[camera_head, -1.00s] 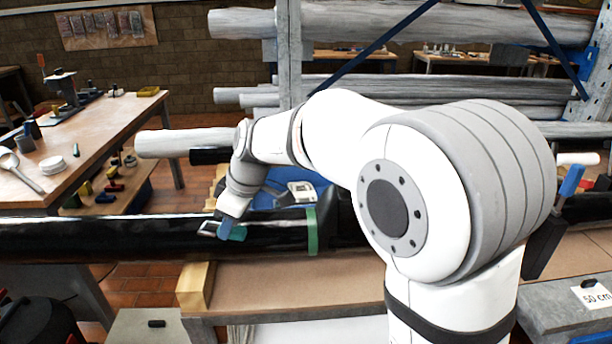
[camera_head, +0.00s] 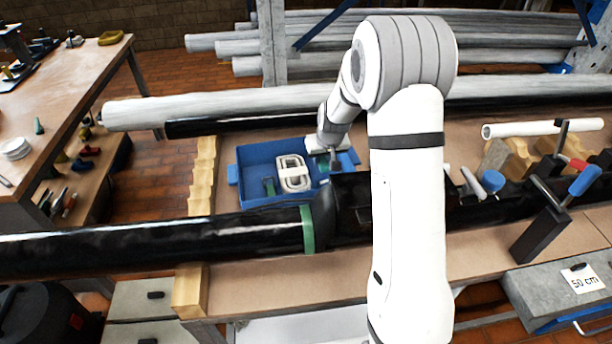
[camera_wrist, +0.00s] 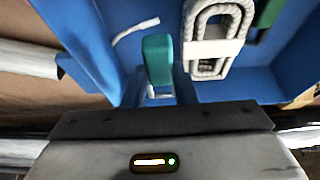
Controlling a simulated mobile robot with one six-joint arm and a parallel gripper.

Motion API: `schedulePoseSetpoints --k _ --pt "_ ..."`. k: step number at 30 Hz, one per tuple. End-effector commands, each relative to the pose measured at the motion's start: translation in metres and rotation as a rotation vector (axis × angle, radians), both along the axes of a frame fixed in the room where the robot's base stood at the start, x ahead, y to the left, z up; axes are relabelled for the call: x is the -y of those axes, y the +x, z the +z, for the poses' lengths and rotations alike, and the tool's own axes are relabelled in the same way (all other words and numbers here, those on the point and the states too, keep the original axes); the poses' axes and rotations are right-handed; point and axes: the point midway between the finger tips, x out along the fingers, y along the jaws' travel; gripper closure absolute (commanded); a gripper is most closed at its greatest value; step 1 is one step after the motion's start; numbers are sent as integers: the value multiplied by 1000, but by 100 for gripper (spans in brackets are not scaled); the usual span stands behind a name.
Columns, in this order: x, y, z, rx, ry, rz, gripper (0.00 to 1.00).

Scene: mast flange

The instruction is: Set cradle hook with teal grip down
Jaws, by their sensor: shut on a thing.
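My gripper (camera_head: 332,160) is shut on the cradle hook by its teal grip (camera_wrist: 158,60), over the right part of the blue tray (camera_head: 262,152). In the wrist view the grip stands upright in the middle, with the tray's blue floor (camera_wrist: 190,12) behind it. The hook's metal part is mostly hidden; I cannot tell whether it touches the tray. In the head view my wrist covers most of the hook. A pale coiled strap (camera_head: 293,173) lies in the tray, left of my gripper; it also shows in the wrist view (camera_wrist: 213,45).
A green-handled item (camera_head: 268,187) lies in the tray's left part. A black pipe with a green band (camera_head: 307,230) runs in front of the tray. A grey pipe (camera_head: 220,107) runs behind it. Notched wooden blocks (camera_head: 203,175) stand at the left.

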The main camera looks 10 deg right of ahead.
Motion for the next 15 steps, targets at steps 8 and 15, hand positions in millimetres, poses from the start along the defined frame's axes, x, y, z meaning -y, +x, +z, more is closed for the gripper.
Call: schedulePoseSetpoints --k 8,15 --pt "1 -1 -47 -4 0 -2 98" --pt "1 -1 -70 -5 0 -2 98"
